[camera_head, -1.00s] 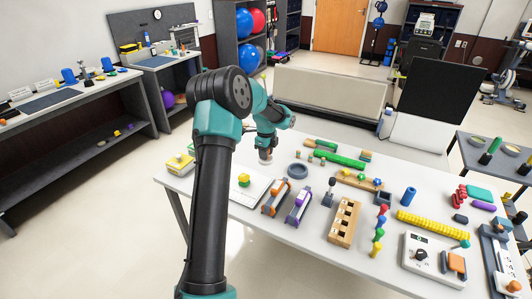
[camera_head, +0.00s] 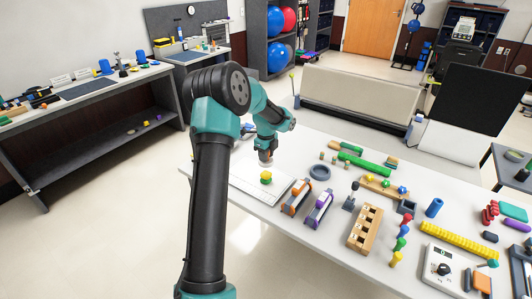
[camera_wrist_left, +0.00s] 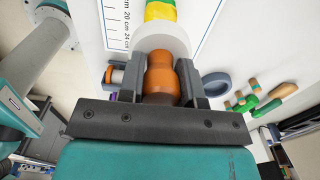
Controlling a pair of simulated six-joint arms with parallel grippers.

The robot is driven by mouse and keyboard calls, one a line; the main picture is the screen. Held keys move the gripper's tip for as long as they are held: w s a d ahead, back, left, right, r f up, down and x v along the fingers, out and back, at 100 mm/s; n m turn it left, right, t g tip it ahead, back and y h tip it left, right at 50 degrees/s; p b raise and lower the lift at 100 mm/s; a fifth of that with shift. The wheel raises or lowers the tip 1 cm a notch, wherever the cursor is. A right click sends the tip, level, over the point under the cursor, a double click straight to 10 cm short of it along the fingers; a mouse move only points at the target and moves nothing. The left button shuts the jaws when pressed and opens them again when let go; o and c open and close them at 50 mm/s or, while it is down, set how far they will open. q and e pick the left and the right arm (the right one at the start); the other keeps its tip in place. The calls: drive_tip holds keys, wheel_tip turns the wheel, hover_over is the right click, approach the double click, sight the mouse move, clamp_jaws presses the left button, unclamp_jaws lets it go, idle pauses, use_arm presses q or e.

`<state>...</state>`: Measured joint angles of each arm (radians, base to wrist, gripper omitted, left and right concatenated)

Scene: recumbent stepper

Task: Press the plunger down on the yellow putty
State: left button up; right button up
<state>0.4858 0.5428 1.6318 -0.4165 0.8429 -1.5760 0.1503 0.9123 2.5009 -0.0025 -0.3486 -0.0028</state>
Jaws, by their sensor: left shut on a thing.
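My left gripper (camera_head: 265,154) is shut on the plunger (camera_head: 266,164), which has an orange handle and a white disc. In the left wrist view the handle (camera_wrist_left: 160,75) stands between the fingers (camera_wrist_left: 160,88), with the white disc (camera_wrist_left: 162,40) beyond them. The yellow putty (camera_head: 266,177), with some green on it, sits on a white board (camera_head: 247,181) with a printed scale. In the wrist view the putty (camera_wrist_left: 160,10) shows past the disc, partly hidden by it. I cannot tell whether disc and putty touch. My right gripper is not in view.
A wooden holder (camera_head: 365,228) and green rods (camera_head: 362,162) are farther right. My left arm hides the table's left end.

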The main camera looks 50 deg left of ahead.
use_arm(q)
drive_tip(key=shift+f, duration=1.25)
drive_tip(key=shift+f, duration=1.6)
idle(3.7)
idle(0.4)
drive_tip(key=shift+r, duration=3.05)
